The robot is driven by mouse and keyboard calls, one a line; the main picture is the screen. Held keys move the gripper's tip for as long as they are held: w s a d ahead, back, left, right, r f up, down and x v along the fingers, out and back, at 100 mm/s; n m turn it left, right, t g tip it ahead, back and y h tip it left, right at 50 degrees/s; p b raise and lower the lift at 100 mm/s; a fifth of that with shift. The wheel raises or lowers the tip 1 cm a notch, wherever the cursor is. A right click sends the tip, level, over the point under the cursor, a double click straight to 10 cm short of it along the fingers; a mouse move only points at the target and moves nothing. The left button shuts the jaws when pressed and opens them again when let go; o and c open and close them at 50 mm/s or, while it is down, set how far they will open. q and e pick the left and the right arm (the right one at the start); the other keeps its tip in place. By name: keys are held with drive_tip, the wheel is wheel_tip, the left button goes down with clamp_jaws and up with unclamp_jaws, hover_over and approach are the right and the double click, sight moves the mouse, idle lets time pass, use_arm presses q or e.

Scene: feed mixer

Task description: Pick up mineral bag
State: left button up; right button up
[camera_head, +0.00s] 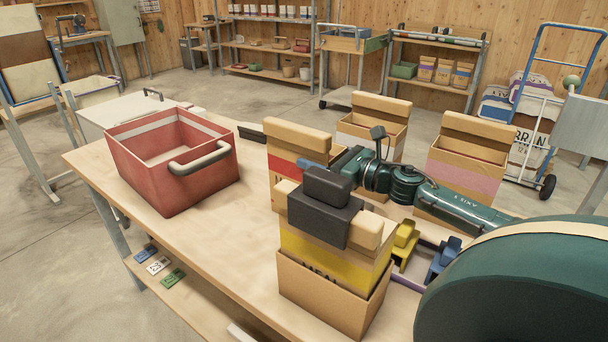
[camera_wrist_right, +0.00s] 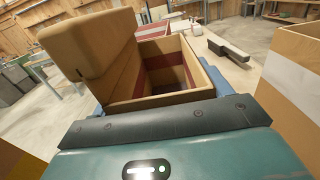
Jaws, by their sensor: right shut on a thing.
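The bag with the red band (camera_head: 282,165) stands on the table; part of a letter like M shows below the band. I take it to be the mineral bag. In the right wrist view it is open-topped with a tan block-like top (camera_wrist_right: 90,50). My right gripper (camera_head: 309,164) is shut on it, with a blue finger at each side. The yellow-banded bag (camera_head: 307,245) and a dark block (camera_head: 325,215) hide its lower front. My left gripper is not in view.
The yellow-banded bag stands in front in a carton. White-banded (camera_head: 357,129) and pink-banded (camera_head: 465,176) bags stand behind and right. A red bin (camera_head: 172,184) with a grey handle stands left. Yellow (camera_head: 405,240) and blue (camera_head: 441,260) items lie right. Table is clear at front left.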

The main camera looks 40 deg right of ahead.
drive_tip(key=c, duration=0.7)
drive_tip(key=shift+r, duration=0.25)
drive_tip(key=shift+c, duration=0.3)
drive_tip(key=shift+r, duration=0.1)
